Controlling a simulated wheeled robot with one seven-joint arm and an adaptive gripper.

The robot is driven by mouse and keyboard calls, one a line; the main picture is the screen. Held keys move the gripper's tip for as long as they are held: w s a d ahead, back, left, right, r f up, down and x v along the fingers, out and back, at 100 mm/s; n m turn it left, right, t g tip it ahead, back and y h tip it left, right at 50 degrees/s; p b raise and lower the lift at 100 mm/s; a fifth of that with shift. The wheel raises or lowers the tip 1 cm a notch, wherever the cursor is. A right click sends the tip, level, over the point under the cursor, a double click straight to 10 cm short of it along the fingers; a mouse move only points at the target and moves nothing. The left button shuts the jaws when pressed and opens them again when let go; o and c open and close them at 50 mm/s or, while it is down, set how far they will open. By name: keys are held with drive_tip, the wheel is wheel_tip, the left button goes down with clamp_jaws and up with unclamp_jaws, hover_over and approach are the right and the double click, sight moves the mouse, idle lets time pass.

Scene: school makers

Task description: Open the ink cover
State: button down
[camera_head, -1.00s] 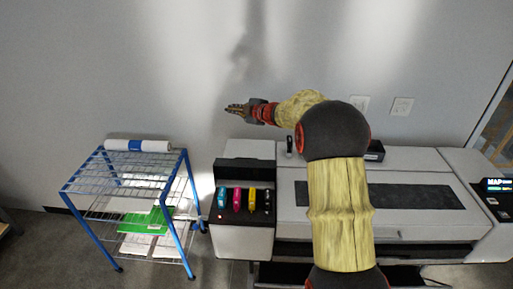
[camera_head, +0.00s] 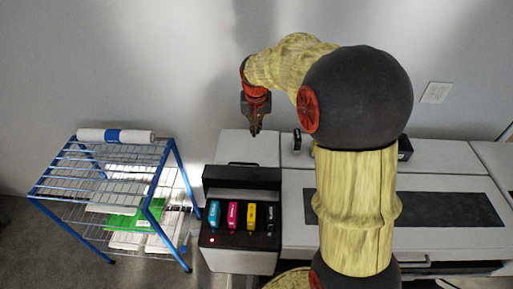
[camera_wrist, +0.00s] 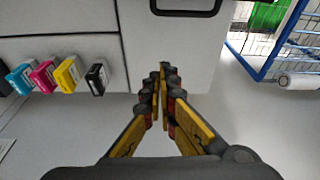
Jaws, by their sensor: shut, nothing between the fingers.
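The white top panel (camera_head: 250,148) at the printer's left end has a black handle (camera_head: 243,164) along its front edge. I take it to be the ink cover, but the views do not settle this. In the wrist view the handle (camera_wrist: 186,10) is at the top edge. Cyan, magenta, yellow and black cartridges (camera_head: 233,215) show in the dark bay in front. My gripper (camera_head: 256,132) points down over the rear of the panel, behind the handle. Its fingers (camera_wrist: 163,70) are together and empty, apart from the handle.
The long white printer body (camera_head: 440,153) extends right. A blue wire rack (camera_head: 168,178) with a white roll (camera_head: 116,136) stands left of the printer. The grey wall (camera_head: 150,60) is close behind. My arm hides part of the printer's middle.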

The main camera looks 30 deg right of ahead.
sight(256, 168)
drive_tip(key=shift+m+g, duration=0.3)
drive_tip(key=shift+g, duration=0.1)
drive_tip(key=s+f, duration=0.1)
drive_tip(key=f, duration=0.2)
drive_tip(key=s+a+f+p, duration=0.1)
drive_tip(key=s+f, duration=0.1)
drive_tip(key=f, duration=0.1)
drive_tip(key=s+a+f, duration=0.1)
drive_tip(key=f, duration=0.2)
drive_tip(key=shift+s+a+f, duration=0.1)
drive_tip(key=shift+s, duration=0.15)
drive_tip(key=shift+a+f, duration=0.1)
drive_tip(key=shift+f, duration=0.05)
drive_tip(key=shift+s, duration=0.1)
drive_tip(key=shift+s+a+r+t+b, duration=0.45)
drive_tip(key=shift+s+b, duration=0.15)
drive_tip(key=shift+b, duration=0.45)
drive_tip(key=shift+s+a+r, duration=0.55)
drive_tip(key=shift+s+r, duration=0.1)
drive_tip(key=shift+s, duration=0.2)
